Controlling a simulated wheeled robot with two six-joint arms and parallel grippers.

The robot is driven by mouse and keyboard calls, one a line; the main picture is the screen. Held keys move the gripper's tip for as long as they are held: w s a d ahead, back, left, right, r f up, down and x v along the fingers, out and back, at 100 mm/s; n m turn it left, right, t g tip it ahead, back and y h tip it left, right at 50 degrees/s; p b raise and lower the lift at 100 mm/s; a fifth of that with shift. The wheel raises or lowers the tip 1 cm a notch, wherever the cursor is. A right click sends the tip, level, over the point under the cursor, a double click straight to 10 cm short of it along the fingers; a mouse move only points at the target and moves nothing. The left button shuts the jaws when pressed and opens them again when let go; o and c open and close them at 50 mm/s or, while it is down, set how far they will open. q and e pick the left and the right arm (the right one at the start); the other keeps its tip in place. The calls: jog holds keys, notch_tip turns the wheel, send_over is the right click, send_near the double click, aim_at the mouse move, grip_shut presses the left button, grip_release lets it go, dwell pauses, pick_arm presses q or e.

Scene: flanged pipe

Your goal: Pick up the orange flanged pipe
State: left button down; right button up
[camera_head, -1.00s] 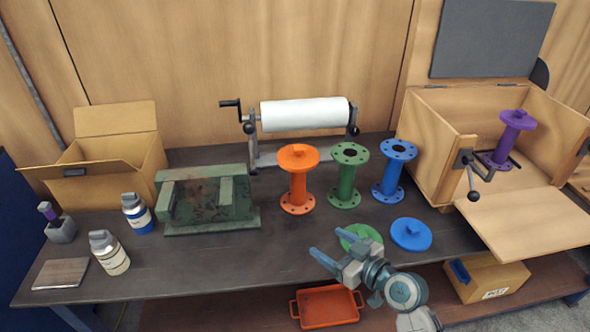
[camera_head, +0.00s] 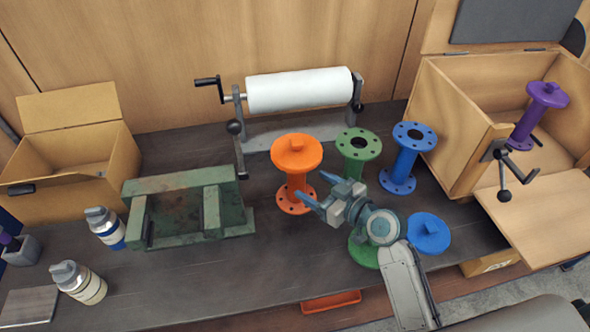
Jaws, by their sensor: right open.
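The orange flanged pipe (camera_head: 297,180) stands upright on the dark table, with a cap on its top flange. My right gripper (camera_head: 314,188) is open. Its two blue fingers point left toward the pipe's neck, and in the picture they overlap or border the pipe's right side. I cannot tell whether they touch it. The pipe is not lifted; its bottom flange shows on the table. My left gripper is not in view.
A green flanged pipe (camera_head: 354,162) and a blue one (camera_head: 403,162) stand right of the orange pipe. A blue cap (camera_head: 428,234) lies in front. A green vise-like block (camera_head: 187,211) is left. A paper roll (camera_head: 300,90) stands behind. A wooden box (camera_head: 452,130) is right.

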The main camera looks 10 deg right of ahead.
aim_at(304, 182)
jog(key=shift+p+x, duration=0.4)
jog(key=shift+x, duration=0.5)
jog(key=p+x, duration=0.2)
jog(key=x, duration=0.2)
jog(key=shift+a, duration=0.25)
jog(key=shift+w+a+f, duration=0.1)
jog(key=shift+w+f, duration=0.15)
jog(key=shift+w, duration=0.05)
jog(key=shift+c, duration=0.5)
jog(key=shift+r, duration=0.1)
grip_shut()
